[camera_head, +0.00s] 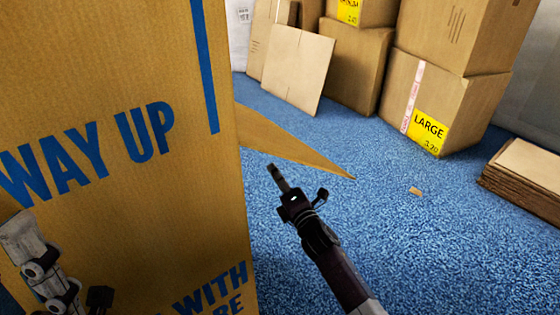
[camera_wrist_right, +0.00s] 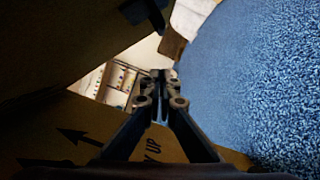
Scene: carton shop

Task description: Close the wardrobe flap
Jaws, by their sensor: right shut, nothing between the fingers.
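The wardrobe carton (camera_head: 120,60), tall and tan with blue "WAY UP" print, fills the left of the head view. A tan flap (camera_head: 285,147) juts out past its right side, narrowing to a point over the carpet. My right gripper (camera_head: 275,170) is shut and empty, its tips just below the flap in the picture; contact cannot be told. In the right wrist view the shut fingers (camera_wrist_right: 162,80) point between dark cardboard (camera_wrist_right: 60,50) at upper left and a printed panel (camera_wrist_right: 120,145) below. My left gripper (camera_head: 45,262) shows partly at lower left, against the carton; its jaws are unclear.
Stacked cartons, one labelled LARGE (camera_head: 428,110), stand at the back right. A flat cardboard sheet (camera_head: 297,70) leans at the back. A pile of flat cardboard (camera_head: 525,180) lies at the right edge. A small scrap (camera_head: 416,191) lies on the otherwise open blue carpet (camera_head: 450,250).

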